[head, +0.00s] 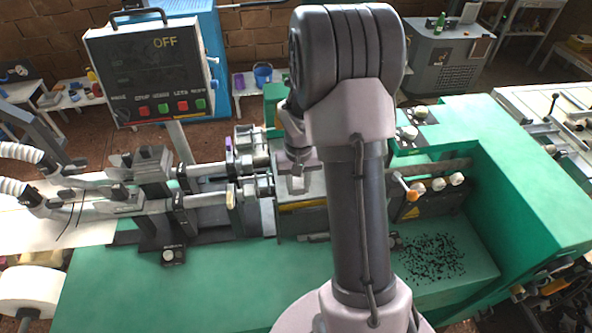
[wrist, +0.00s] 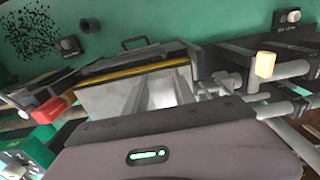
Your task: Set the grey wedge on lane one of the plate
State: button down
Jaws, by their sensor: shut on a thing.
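My gripper (head: 299,184) hangs over the middle of the machine in the head view, just above a grey metal plate (head: 313,187) with a yellow front strip. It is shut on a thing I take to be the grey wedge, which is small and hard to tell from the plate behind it. In the wrist view my gripper's body fills the lower part and hides its fingertips. Beyond it the plate (wrist: 105,101) shows beside a paler grey piece (wrist: 165,92), perhaps the wedge. Lane marks cannot be made out, nor whether the wedge touches the plate.
A control panel (head: 148,75) reading OFF stands at back left. Metal rods and clamps (head: 150,185) lie left of the plate. An orange-tipped lever (head: 411,194) stands to the right. Black bits (head: 430,258) lie on the green bed (head: 200,290), whose front left is clear.

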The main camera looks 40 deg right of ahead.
jog(key=w+d, duration=0.1)
jog(key=w, duration=0.1)
jog(key=w+d, duration=0.4)
jog(key=shift+w+f, duration=0.1)
jog(key=shift+f, duration=0.3)
jog(key=shift+w+f, duration=0.1)
jog(key=shift+f, duration=1.65)
jog(key=shift+f+b, duration=0.2)
jog(key=shift+b, duration=0.1)
jog(key=c, duration=1)
grip_release()
jog(key=shift+c, duration=0.2)
jog(key=shift+r, duration=0.1)
